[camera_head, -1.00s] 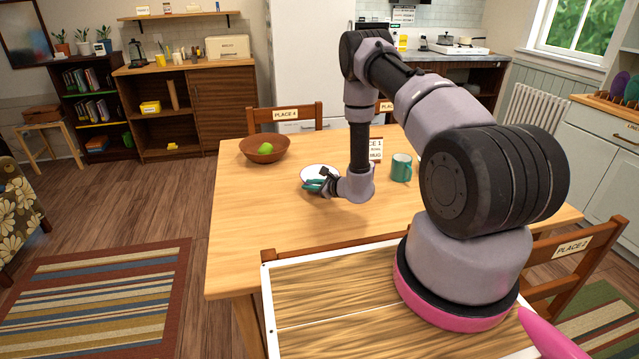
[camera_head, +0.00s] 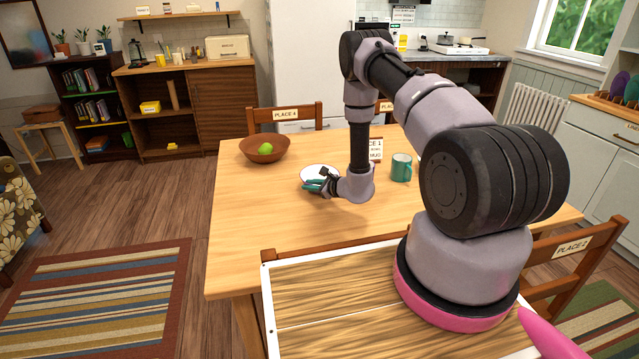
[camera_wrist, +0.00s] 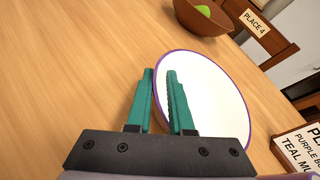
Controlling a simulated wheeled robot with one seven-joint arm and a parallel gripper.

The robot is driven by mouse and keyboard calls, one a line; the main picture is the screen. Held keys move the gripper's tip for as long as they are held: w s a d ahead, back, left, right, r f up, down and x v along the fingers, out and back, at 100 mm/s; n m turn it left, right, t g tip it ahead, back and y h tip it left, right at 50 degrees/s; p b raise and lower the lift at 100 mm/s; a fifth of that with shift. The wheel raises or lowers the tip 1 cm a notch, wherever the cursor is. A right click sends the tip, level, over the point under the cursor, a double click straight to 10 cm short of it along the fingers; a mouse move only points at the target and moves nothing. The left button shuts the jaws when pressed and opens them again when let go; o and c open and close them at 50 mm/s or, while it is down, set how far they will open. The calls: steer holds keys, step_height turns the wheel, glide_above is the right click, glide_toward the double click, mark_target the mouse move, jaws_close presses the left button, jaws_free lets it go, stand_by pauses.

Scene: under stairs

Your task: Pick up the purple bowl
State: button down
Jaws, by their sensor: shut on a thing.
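The purple bowl (camera_head: 316,171) is on the wooden table, with a white inside and a thin purple rim. It shows larger in the wrist view (camera_wrist: 212,95). My gripper (camera_head: 318,186) is at the bowl's near side. In the wrist view my gripper's teal fingers (camera_wrist: 160,76) straddle the bowl's left rim, one outside and one inside, and are shut on it. A narrow gap shows between the fingertips. The bowl's underside is hidden, so I cannot tell whether it touches the table.
A brown bowl (camera_head: 279,155) with a green fruit (camera_head: 265,149) stands at the table's back left. A teal mug (camera_head: 401,169) and a place card (camera_head: 376,150) stand to the right of my gripper. The table's left front is clear. Chairs surround the table.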

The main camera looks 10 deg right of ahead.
stand_by(0.3)
step_height(320, 180, up, 10)
steer(key=shift+r, duration=0.1)
steer(key=c, duration=1.4)
jaws_free()
jaws_close()
